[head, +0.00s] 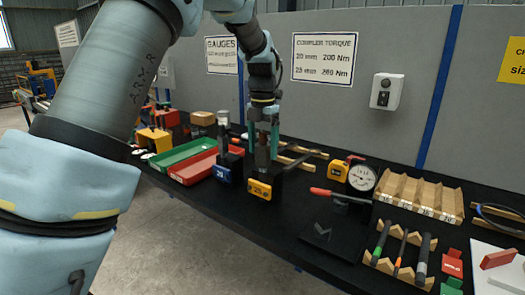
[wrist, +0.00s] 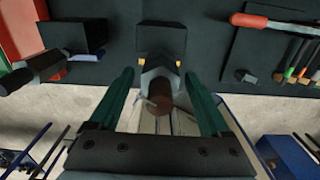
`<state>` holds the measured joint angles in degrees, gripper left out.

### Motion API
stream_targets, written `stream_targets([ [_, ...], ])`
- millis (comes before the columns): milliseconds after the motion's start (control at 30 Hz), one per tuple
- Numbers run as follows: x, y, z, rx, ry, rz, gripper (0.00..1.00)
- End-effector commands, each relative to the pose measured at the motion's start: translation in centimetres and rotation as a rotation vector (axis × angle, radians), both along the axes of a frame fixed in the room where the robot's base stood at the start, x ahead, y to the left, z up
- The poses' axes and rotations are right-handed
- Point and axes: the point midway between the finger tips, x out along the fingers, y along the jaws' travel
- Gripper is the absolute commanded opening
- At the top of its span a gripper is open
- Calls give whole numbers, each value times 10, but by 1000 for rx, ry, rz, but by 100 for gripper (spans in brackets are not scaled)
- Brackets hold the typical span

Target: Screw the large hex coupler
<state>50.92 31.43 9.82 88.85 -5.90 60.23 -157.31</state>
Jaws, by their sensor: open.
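My gripper (head: 263,148) is open above the block with the yellow face marked 25 (head: 259,189). Its two green fingers show in the wrist view (wrist: 160,74), one on each side of a grey hex coupler (wrist: 157,82). A gap shows between each finger and the coupler. A round brown end (wrist: 160,103) shows at the coupler's near side. The coupler stands at the black block (wrist: 160,42); in the head view it is partly hidden by the fingers. I cannot tell how far it is threaded.
A blue-faced block (head: 224,173) with a dark bar stands just left. Red (head: 192,167) and green (head: 183,152) trays lie farther left. A red-handled tool (head: 330,193), a dial gauge (head: 361,178) and a wooden rack (head: 420,193) are to the right.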

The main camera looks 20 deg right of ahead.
Motion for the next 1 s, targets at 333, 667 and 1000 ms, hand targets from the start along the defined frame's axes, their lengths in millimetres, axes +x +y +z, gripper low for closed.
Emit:
stream_targets([
  [333,0,0,-21,0,0,0,81],
  [667,0,0,-21,0,0,0,64],
  [1000,0,0,-21,0,0,0,26],
])
